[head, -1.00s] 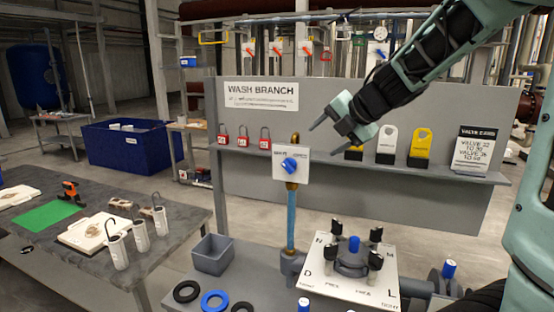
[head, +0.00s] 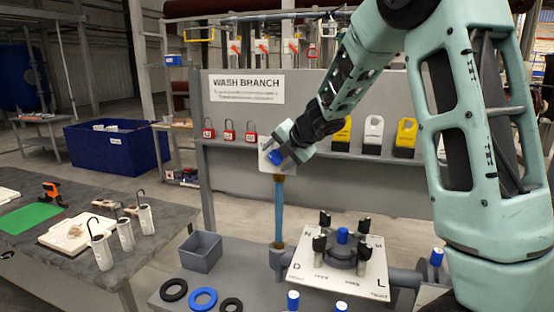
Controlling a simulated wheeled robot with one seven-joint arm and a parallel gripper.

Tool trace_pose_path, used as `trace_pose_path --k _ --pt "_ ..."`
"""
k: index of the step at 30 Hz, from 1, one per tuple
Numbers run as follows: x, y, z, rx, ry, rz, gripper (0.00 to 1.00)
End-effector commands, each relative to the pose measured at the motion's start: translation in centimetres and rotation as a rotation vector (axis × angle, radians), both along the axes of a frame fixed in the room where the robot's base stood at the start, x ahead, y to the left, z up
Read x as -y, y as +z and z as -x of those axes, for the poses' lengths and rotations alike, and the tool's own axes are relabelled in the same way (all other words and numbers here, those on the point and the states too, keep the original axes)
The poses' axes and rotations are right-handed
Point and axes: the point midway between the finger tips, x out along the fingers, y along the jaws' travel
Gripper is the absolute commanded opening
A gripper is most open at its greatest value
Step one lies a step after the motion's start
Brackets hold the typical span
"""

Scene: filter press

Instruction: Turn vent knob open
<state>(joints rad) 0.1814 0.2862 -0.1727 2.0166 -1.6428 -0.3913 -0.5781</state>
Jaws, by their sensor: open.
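The blue vent knob (head: 275,158) sits on a small white plate (head: 263,162) at the top of a blue vertical pipe (head: 279,212) with brass fittings. My gripper (head: 277,154) is at the knob, in front of the plate, and covers the plate's right part. Its jaws are open, with the knob between or right beside the fingertips; I cannot tell whether they touch it. The plate's lettering is mostly hidden, so the knob's exact angle is hard to read.
A grey panel with a WASH BRANCH sign (head: 246,87) stands behind. Its shelf holds red padlocks (head: 229,130) and yellow and white tags (head: 373,134). Below are a round valve fixture (head: 343,250), a grey bin (head: 201,251) and rings (head: 203,299). A grey table (head: 160,221) stands left.

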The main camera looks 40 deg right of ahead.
Motion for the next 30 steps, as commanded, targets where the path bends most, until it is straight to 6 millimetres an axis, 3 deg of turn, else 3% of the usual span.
trace_pose_path --k 11,12,17,30 --pt "-0.11 -0.47 -0.55 0.0 -0.001 -0.001 0.62" --pt "-0.11 -0.47 -0.55 0.0 -0.001 -0.001 0.59" --pt "-0.09 -0.46 -0.53 0.0 0.0 0.0 0.17" --pt "0.03 -1.12 -0.46 0.044 -0.002 -0.033 0.17"
